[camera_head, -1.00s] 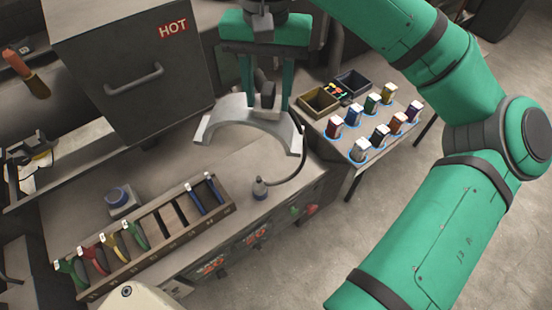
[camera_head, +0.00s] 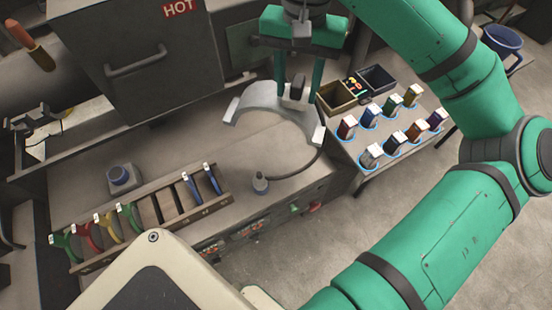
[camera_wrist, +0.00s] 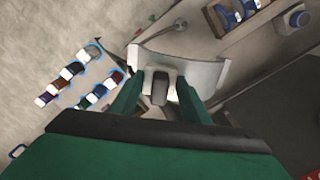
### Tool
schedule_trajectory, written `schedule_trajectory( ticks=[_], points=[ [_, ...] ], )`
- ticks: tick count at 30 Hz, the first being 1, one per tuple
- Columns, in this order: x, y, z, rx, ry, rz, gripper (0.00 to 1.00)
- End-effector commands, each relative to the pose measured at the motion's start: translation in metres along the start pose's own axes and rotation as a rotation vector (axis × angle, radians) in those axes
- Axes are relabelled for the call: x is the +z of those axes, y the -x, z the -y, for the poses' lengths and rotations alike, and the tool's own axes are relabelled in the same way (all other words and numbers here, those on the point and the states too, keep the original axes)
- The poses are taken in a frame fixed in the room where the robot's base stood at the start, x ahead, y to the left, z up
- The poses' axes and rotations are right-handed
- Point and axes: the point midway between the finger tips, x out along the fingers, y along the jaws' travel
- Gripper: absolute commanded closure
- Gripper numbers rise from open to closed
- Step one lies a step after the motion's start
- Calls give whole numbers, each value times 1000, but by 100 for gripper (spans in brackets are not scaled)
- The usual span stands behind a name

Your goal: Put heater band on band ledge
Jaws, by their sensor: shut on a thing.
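The heater band (camera_head: 262,97) is a light grey half-ring with an upright block on its crown and a dark cable at one end. My gripper (camera_head: 297,92) is shut on that block, and the band hangs open side down above or near the bench; I cannot tell if it touches. In the wrist view the band (camera_wrist: 200,72) spans beyond my fingertips (camera_wrist: 160,92). The cable runs to a small grey plug-like piece (camera_head: 260,183) on the bench. I cannot clearly pick out the band ledge.
The bench (camera_head: 225,155) is clear left of the band. A rack (camera_head: 160,208) of coloured tools stands in front, near a blue-topped button (camera_head: 121,178). A grey box marked HOT (camera_head: 130,55) stands behind. A side table holds bins (camera_head: 337,98) and several coloured blocks (camera_head: 394,137).

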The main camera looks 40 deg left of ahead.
Motion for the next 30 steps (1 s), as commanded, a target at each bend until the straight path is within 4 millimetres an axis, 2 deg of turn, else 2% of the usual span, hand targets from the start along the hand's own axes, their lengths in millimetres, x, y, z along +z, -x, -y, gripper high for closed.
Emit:
schedule_trajectory(
  ticks=[7,12,24,30],
  points=[
    [0,-54,-1,0,0,1,100],
    [0,-84,0,0,-1,0,100],
    [0,-142,-1,-1,0,0,100],
    [0,-156,-1,-1,-1,-2,100]
  ],
)
